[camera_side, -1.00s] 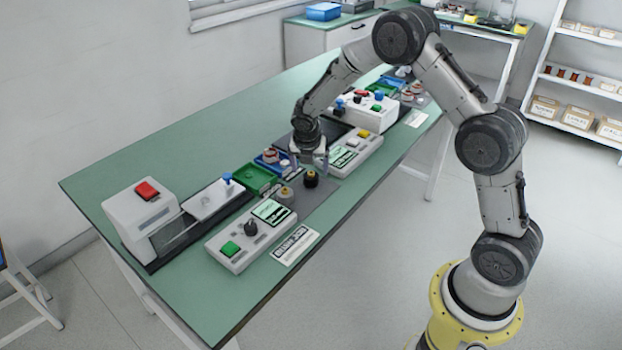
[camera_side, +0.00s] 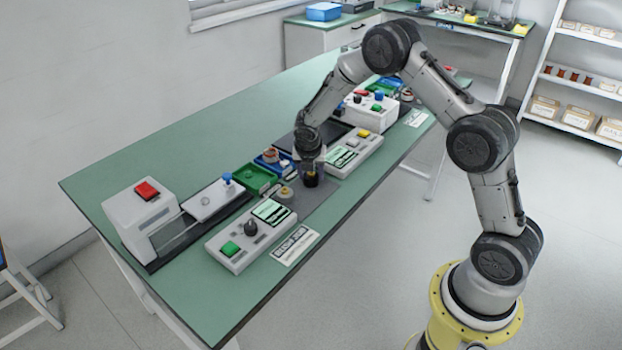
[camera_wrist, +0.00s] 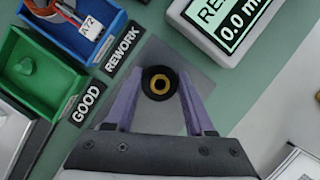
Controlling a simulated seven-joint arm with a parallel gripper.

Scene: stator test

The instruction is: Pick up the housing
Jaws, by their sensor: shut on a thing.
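The housing (camera_wrist: 159,83) is a small black round part with a yellow-brown ring around its centre hole. In the wrist view it sits between the tips of the two purple fingers, over a grey plate. In the side view the housing (camera_side: 311,180) is a small dark shape at the lower end of my arm, partly covered by the fingers. My gripper (camera_wrist: 160,92) is shut on the housing. I cannot tell whether the housing still touches the plate.
A green GOOD bin (camera_wrist: 42,72) and a blue REWORK bin (camera_wrist: 80,25) holding a tagged part stand at the left. A meter (camera_wrist: 225,25) stands close by at the upper right. A control box (camera_side: 250,235) stands nearer the bench's front edge.

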